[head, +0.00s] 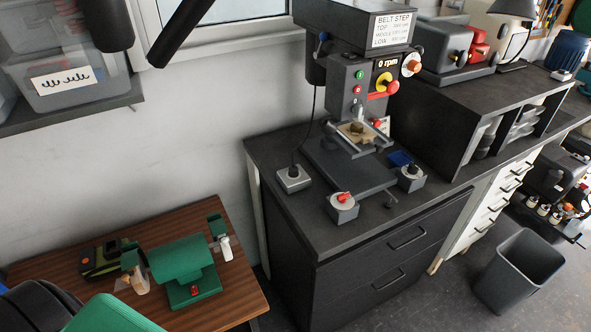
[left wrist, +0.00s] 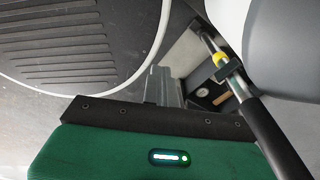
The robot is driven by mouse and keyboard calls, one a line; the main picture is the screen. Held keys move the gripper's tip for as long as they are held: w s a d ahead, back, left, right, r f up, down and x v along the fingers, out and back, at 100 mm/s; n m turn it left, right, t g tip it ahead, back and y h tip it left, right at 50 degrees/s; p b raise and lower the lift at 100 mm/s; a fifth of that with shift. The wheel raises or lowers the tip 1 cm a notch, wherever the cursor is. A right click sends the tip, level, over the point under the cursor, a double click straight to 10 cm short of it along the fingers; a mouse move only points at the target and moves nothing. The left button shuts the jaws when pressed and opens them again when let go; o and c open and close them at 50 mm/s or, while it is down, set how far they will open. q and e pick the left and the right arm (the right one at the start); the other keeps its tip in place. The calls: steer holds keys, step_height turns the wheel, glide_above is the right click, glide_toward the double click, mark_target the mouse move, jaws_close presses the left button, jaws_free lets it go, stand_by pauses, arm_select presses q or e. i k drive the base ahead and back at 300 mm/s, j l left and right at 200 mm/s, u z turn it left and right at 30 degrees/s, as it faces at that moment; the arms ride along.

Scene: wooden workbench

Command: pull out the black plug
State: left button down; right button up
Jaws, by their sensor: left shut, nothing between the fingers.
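A thin black cable (head: 314,105) hangs from the drill press and runs down to a small grey box (head: 293,179) on the dark workbench. A small dark spot sits on top of this box; I cannot tell for sure whether it is the black plug. In the left wrist view my left gripper (left wrist: 168,84) is shut and empty, its grey fingers beyond the green wrist housing. No plug can be made out near it there. My left gripper's fingers do not show in the head view, and my right gripper is in neither view.
The drill press (head: 363,90) stands on the dark workbench (head: 285,218). A green bench grinder (head: 178,262) stands on a lower wooden table (head: 236,296). A grey bin (head: 519,270) is on the floor. A white cable (left wrist: 92,92) and ribbed dark surface (left wrist: 75,50) show in the left wrist view.

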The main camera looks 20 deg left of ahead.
mark_target(293, 172)
steer(key=l+u, duration=0.1)
steer(key=u, duration=0.3)
steer(key=i+l+u, duration=0.1)
steer(key=u, duration=0.25)
steer(key=l+u, duration=0.15)
steer(key=u, duration=0.25)
steer(key=i+l+u, duration=0.1)
steer(key=l+u, duration=0.25)
steer(key=l, duration=0.95)
steer(key=l+u, duration=0.4)
steer(key=l, duration=0.85)
steer(key=k, duration=0.05)
